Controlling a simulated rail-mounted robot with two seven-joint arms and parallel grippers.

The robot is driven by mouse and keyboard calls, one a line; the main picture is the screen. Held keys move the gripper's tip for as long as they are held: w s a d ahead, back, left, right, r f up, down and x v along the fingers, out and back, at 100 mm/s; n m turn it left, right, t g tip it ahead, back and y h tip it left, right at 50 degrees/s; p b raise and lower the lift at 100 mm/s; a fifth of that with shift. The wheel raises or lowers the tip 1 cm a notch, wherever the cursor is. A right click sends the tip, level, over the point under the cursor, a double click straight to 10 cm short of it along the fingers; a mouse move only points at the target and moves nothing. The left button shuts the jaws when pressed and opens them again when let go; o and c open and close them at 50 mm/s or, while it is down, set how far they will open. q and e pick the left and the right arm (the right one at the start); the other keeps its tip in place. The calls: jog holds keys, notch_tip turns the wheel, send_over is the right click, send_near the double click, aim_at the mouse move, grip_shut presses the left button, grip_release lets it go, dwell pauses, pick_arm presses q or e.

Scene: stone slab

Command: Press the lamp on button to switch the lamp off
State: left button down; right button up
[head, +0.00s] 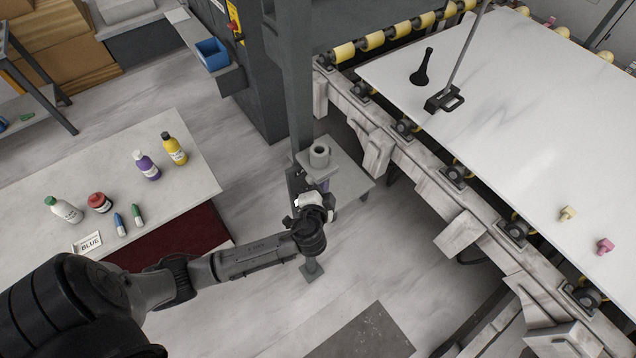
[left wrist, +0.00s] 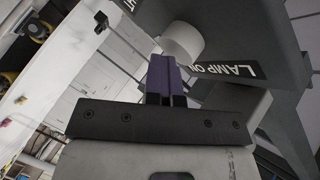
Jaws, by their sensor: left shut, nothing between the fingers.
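The lamp on button appears as a pale round cylinder (left wrist: 183,42) in the left wrist view, beside a dark label (left wrist: 227,70) reading "LAMP ON". In the head view a grey cylinder (head: 320,155) stands on a small plate on the grey post. My left gripper (head: 323,186) is shut and empty, just below that plate. Its purple fingers (left wrist: 163,62) are together in the left wrist view, with their tips close to the button's lower left edge. I cannot tell whether they touch it. My right gripper is not in view. I cannot make out the lamp.
A stone slab (head: 520,130) lies on a roller conveyor at right. A table (head: 100,165) with bottles and markers stands at left. A grey post (head: 297,85) rises behind the gripper, and a small grey shelf (head: 352,183) sits beside it. The floor between is clear.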

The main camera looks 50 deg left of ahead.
pick_arm(q)
jog(key=shift+a, duration=0.65)
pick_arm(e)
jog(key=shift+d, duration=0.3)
pick_arm(q)
jog(key=shift+r, duration=0.1)
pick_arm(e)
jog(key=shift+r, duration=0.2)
pick_arm(q)
jog(key=shift+d, duration=0.1)
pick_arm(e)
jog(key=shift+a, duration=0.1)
pick_arm(q)
jog(key=d, duration=0.3)
jog(key=s+d, duration=0.1)
jog(key=d, duration=0.1)
jog(key=shift+d+r, duration=0.1)
jog(key=shift+d, duration=0.25)
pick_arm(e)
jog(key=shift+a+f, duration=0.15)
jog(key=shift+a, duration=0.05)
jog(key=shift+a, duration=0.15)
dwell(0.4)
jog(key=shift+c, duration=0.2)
